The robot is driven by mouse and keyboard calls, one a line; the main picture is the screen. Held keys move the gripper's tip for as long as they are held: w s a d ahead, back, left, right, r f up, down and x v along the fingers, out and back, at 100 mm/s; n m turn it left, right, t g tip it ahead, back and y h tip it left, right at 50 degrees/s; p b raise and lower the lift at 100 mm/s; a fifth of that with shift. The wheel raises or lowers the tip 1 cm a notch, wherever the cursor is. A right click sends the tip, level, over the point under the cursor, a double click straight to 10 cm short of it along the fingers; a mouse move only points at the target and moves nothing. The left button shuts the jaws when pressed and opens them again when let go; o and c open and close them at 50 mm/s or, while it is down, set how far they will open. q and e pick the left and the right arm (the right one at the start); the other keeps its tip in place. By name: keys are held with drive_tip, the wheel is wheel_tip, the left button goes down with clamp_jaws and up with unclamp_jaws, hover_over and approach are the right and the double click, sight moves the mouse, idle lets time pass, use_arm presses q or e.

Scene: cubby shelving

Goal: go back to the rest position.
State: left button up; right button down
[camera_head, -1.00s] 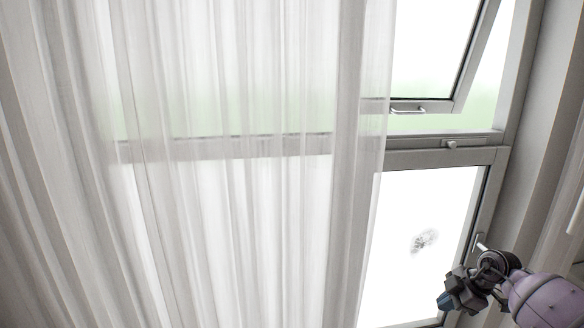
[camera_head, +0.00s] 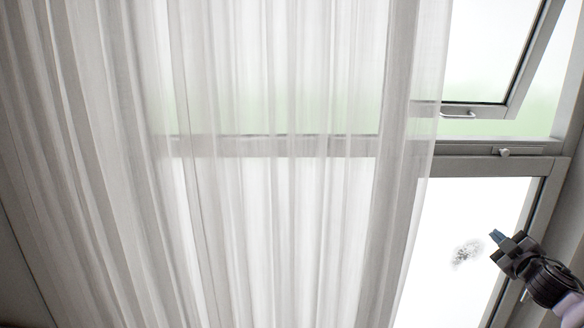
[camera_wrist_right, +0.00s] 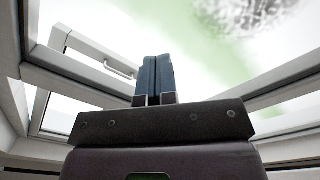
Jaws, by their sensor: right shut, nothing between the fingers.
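My right gripper (camera_head: 497,238) is at the lower right of the head view, in front of the lower window pane. Its blue fingers are together with nothing between them, and the arm comes in from the lower right corner. In the right wrist view the shut fingers (camera_wrist_right: 154,80) point up toward the window. My left gripper is in neither view.
A sheer white curtain (camera_head: 270,220) fills the left and middle of the head view. The grey window frame (camera_head: 480,148) and a tilted-open upper sash (camera_head: 520,85) are at the right. A dark smudge (camera_head: 467,253) shows on the lower pane. No shelving is in view.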

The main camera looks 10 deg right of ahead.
drive_tip(key=s+a+f+m+g, duration=0.1)
drive_tip(key=s+a+f+g, duration=0.1)
drive_tip(key=s+a+f, duration=0.35)
drive_tip(key=s+a+f+m+g, duration=0.1)
drive_tip(key=s+a+f+g, duration=0.15)
drive_tip(key=f, duration=0.65)
drive_tip(key=s+a+f+m+g, duration=0.1)
drive_tip(key=s+a+f, duration=0.2)
drive_tip(key=s+f, duration=0.3)
drive_tip(key=s+a+f+m+g, duration=0.1)
drive_tip(key=s+a+f, duration=0.3)
drive_tip(key=s+a, duration=0.5)
drive_tip(key=s+a+f+m+y, duration=0.1)
drive_tip(key=s+a+f+m, duration=0.3)
drive_tip(key=s+a, duration=0.5)
drive_tip(key=shift+s+a+g, duration=0.35)
drive_tip(key=shift+s+a, duration=0.05)
drive_tip(key=shift+s, duration=0.55)
